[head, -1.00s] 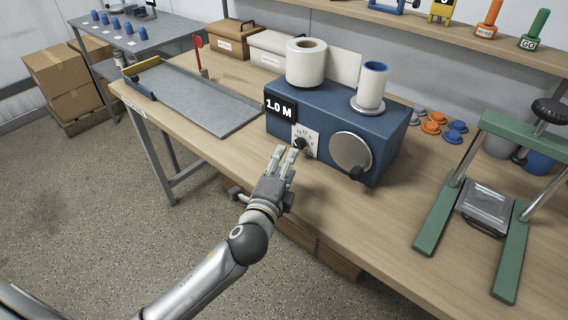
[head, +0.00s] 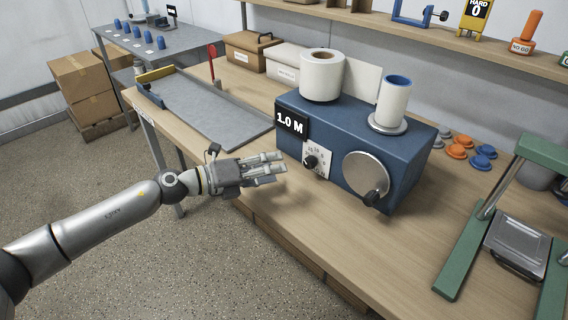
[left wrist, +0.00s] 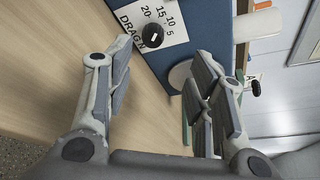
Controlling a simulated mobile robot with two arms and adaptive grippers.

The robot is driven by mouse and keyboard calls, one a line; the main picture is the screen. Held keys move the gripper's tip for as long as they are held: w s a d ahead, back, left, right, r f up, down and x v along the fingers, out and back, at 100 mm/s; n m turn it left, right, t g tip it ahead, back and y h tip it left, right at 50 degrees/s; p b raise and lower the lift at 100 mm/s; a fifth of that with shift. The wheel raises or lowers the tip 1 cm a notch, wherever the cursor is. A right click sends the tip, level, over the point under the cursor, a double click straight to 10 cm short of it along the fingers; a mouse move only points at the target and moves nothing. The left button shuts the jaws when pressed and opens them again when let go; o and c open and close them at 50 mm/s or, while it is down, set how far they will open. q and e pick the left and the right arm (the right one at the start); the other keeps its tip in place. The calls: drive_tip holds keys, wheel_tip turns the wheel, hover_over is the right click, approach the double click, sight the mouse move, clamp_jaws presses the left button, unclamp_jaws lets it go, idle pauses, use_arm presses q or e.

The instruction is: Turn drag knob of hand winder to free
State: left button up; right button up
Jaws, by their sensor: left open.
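The hand winder (head: 345,145) is a blue box on the wooden bench, with a "1.0 M" sign on its front. Its black drag knob (head: 311,162) sits on a white dial plate; in the left wrist view the knob (left wrist: 153,36) has a white mark, beside "DRAG N" and numbers such as 20, 15, 10 and 5. No "free" mark is readable. A round silver crank disc (head: 366,176) is to the right of the knob. My left gripper (head: 283,168) is open and empty, left of the knob and apart from it. My right gripper is not in view.
A white roll (head: 322,75) and a cup-like spool (head: 394,100) stand on the winder. A grey cutting board (head: 210,110) lies to the left. A green press frame (head: 490,220) stands at the right. The bench front below the winder is clear.

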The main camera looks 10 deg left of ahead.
sight(306, 163)
use_arm(q)
drive_tip(key=shift+a+f, duration=0.25)
drive_tip(key=shift+a, duration=0.25)
drive_tip(key=shift+w+g, duration=0.15)
drive_tip(key=shift+g, duration=0.15)
drive_tip(key=x, duration=0.3)
drive_tip(key=shift+w+d+p, duration=0.15)
drive_tip(key=shift+d+p, duration=0.2)
drive_tip(key=shift+d, duration=0.05)
drive_tip(key=x, duration=0.6)
drive_tip(key=shift+w+d+f, duration=0.25)
drive_tip(key=shift+w, duration=0.05)
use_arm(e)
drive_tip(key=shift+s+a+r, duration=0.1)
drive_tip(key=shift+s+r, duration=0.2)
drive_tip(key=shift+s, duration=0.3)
